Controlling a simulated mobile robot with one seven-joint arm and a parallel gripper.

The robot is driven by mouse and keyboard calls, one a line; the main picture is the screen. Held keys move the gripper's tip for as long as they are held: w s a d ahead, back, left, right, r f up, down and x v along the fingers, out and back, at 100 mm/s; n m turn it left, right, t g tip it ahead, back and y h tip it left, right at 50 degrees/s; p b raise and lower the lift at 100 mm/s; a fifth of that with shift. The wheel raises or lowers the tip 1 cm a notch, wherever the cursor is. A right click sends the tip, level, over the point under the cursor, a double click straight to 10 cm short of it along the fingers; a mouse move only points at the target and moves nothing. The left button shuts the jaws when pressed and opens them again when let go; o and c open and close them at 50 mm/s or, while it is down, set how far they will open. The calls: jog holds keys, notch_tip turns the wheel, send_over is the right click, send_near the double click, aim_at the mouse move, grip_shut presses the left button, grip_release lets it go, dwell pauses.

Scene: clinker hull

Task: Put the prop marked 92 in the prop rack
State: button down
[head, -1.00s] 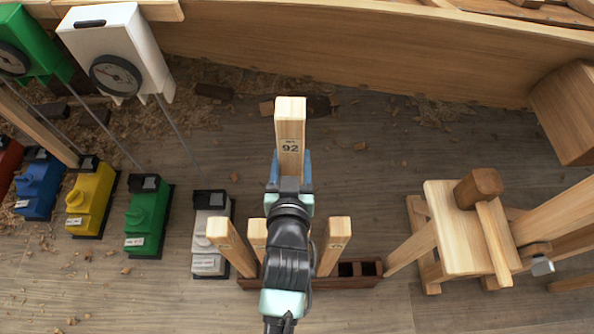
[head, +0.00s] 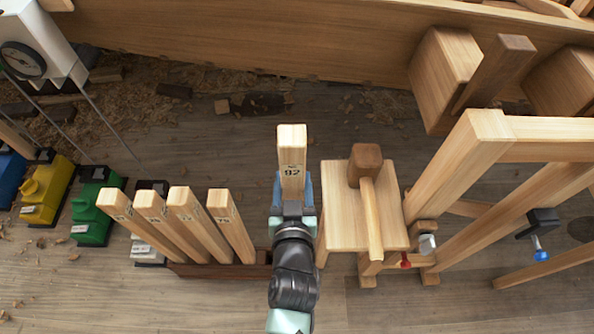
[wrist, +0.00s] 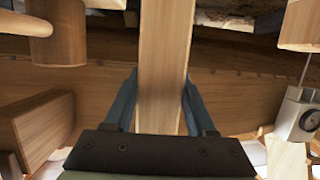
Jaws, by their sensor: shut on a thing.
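The prop marked 92 (head: 291,160) is a pale square wooden post, upright in the head view, with its number near the top. My gripper (head: 291,195) is shut on it, with blue fingers on both sides. In the wrist view the prop (wrist: 165,60) runs between the fingers of my gripper (wrist: 160,105). The prop rack (head: 215,270) is a dark brown wooden base to the left of my arm. Several similar numbered props (head: 205,225) stand in it. Its right end, beside my arm, shows an empty stretch. The lower end of the held prop is hidden behind my gripper and arm.
A wooden stool with a mallet (head: 365,165) on it stands just right of the held prop. A timber frame (head: 460,165) with clamps is further right. Coloured blocks (head: 95,215) and a white dial box (head: 30,50) are at left. The plank hull (head: 260,40) runs along the back.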

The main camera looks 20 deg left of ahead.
jog(key=shift+d, duration=0.35)
notch_tip(320, 180, down, 19)
jog(key=b, duration=1.7)
dwell(0.5)
jog(key=shift+f+b, duration=0.5)
jog(key=shift+b, duration=0.25)
dwell(0.5)
jog(key=shift+c, duration=1.4)
grip_release()
jog(key=shift+o, duration=0.7)
jog(key=p+v, duration=0.3)
jog(key=v, duration=1)
jog(key=shift+s+f, duration=0.1)
jog(key=shift+f, duration=0.05)
